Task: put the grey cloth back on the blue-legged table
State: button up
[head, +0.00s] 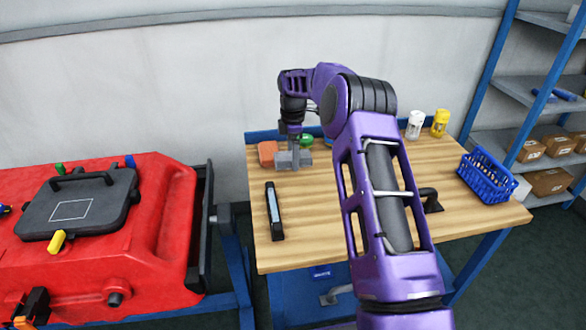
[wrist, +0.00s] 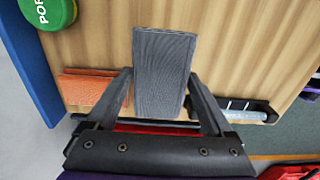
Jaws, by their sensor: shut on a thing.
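The grey cloth (wrist: 165,65) is a ribbed grey block-like pad between the two fingers of my gripper (wrist: 160,85) in the wrist view. The fingers are shut on its sides. In the head view my gripper (head: 293,148) points down over the back left of the table, with the grey cloth (head: 287,160) at its tips. The table has a wooden top (head: 315,235) and blue legs (head: 483,262). The cloth is over the wood, at or close to the surface; I cannot tell whether it touches.
An orange block (head: 267,153) and a green-lidded item (head: 306,140) are close to the cloth. A black tool (head: 273,212) lies nearer the front. Two bottles (head: 415,124) and a blue basket (head: 487,176) stand right. A red tank (head: 150,220) is left of the table.

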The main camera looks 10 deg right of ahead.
aim_at(293, 175)
jog(key=shift+f, duration=2.35)
jog(key=shift+f, duration=0.15)
jog(key=o, duration=1.1)
jog(key=shift+c, duration=0.2)
notch_tip(293, 175, up, 12)
jog(key=shift+r, duration=0.2)
